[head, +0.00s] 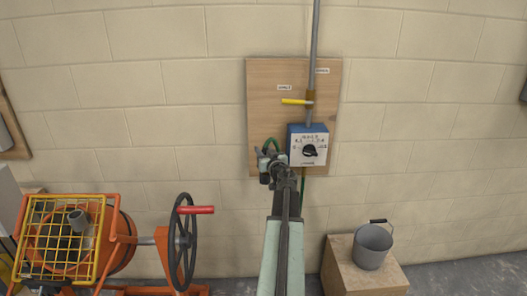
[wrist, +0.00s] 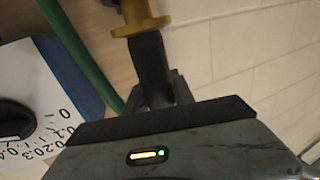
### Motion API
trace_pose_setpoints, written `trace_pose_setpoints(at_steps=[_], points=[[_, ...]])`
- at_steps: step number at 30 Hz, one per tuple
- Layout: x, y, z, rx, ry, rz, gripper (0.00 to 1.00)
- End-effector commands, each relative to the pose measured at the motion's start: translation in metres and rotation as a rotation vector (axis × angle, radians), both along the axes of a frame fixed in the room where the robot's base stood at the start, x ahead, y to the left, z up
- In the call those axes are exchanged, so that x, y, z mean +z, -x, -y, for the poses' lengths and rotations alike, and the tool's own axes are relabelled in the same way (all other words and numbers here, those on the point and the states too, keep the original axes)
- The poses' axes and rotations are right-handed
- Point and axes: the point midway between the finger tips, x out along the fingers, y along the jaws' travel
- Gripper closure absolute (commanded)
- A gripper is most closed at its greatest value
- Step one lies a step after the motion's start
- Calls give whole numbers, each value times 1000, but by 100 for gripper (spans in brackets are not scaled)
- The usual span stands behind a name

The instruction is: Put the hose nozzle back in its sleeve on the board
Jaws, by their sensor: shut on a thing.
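My gripper (head: 266,162) is at the lower left part of the wooden board (head: 265,100), just left of the blue dial box. In the wrist view its dark fingers (wrist: 150,70) are shut at a brass-coloured flanged piece (wrist: 140,25), which looks like the hose nozzle. The top of that piece is cut off by the frame. A green hose (head: 272,143) loops just above my gripper, and in the wrist view the hose (wrist: 80,55) runs diagonally beside the fingers. I cannot make out the sleeve in either view, nor whether the nozzle touches it.
The blue box with a black dial (head: 308,146) stands close to the right of my gripper. A yellow lever (head: 296,102) and grey pipe (head: 314,40) are above. An orange mixer (head: 120,245) with a handwheel stands left; a grey bucket (head: 371,248) sits on a wooden block right.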

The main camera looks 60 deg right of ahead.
Motion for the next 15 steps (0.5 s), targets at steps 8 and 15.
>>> trace_pose_setpoints(at_steps=[8,15], points=[[-4,0,0,0,0,0,100],[-13,0,0,0,0,0,100]])
